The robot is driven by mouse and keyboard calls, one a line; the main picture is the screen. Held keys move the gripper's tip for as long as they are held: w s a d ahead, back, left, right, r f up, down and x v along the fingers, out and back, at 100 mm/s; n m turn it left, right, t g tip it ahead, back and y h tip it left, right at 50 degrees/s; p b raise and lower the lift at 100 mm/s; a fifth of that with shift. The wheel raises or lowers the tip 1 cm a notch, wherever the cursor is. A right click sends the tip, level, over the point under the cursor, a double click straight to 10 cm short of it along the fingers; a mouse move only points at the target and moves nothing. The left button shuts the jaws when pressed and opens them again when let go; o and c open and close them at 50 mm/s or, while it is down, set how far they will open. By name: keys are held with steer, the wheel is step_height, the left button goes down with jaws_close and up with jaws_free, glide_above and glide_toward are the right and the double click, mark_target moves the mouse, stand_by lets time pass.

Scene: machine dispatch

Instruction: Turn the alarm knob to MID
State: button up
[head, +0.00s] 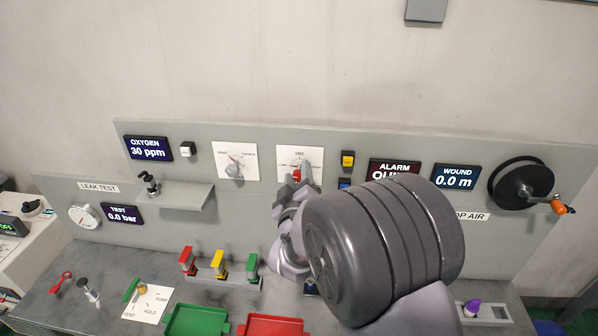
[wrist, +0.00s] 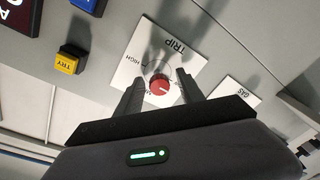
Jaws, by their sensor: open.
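The knob with a red front (wrist: 160,86) sits on a white plate (wrist: 128,72) on the grey panel. The wrist view shows the words TRIP and HIGH on the plate; a further label is partly covered. My gripper (wrist: 160,84) is open, with one finger on each side of the knob; I cannot tell if either finger touches it. In the head view the red knob (head: 297,174) shows just above my gripper (head: 292,190), and my arm hides the plate's lower part. Its pointer setting is too small to read surely. The display (head: 394,170) reads ALARM, its second line partly hidden.
A GAS dial plate (head: 236,161) is left of the knob. A yellow button (head: 348,159) and a blue one (head: 344,183) are close on the right. Below stand red, yellow and green levers (head: 220,264), with green (head: 197,321) and red (head: 271,327) trays in front.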

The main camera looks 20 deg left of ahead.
jaws_close()
steer(key=shift+f+b, duration=0.1)
steer(key=shift+b, duration=0.35)
